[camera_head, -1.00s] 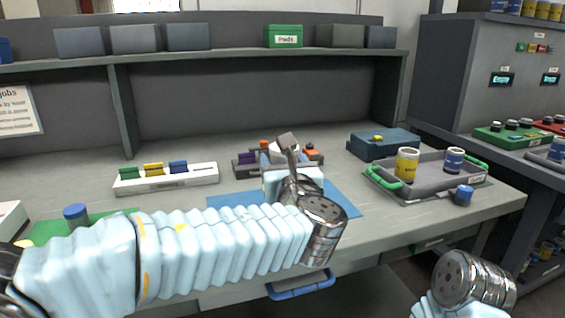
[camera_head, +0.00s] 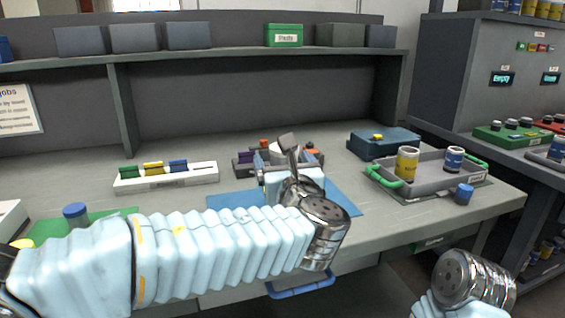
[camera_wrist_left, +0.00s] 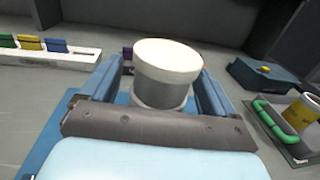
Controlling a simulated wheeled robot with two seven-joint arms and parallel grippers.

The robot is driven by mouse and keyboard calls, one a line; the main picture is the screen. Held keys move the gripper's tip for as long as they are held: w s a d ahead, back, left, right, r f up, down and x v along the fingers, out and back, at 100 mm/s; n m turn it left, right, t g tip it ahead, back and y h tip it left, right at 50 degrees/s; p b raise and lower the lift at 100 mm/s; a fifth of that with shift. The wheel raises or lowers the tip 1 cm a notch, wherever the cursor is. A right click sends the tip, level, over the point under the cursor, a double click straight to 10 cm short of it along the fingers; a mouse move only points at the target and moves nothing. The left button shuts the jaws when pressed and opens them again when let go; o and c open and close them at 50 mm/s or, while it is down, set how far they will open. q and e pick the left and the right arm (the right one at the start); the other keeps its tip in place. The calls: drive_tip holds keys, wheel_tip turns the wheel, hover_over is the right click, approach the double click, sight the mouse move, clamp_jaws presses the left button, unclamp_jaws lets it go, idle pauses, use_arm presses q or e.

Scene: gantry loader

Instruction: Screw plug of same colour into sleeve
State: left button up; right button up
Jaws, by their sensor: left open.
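My left gripper (camera_head: 288,160) is open above the blue mat (camera_head: 232,199) at the middle of the bench. In the left wrist view its blue fingers (camera_wrist_left: 158,85) stand on either side of a grey cylinder with a cream top (camera_wrist_left: 168,62). I cannot tell whether they touch it. A yellow sleeve-like cylinder (camera_head: 407,165) and a blue one (camera_head: 454,160), both with pale tops, stand in the grey tray (camera_head: 425,184). A small blue plug-like piece (camera_head: 464,194) is at the tray's front right. Another blue-topped piece (camera_head: 76,214) is at the left. My right gripper is out of view.
A white rack (camera_head: 168,180) with green, yellow and blue pieces lies left of the mat. A dark holder (camera_head: 243,167) with purple and orange parts is behind my gripper. A dark blue box (camera_head: 384,145) stands behind the tray. A shelf (camera_head: 220,61) runs above the bench.

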use_arm(q)
drive_tip(key=b+v, duration=0.1)
drive_tip(key=v, duration=1)
drive_tip(key=shift+s, duration=0.1)
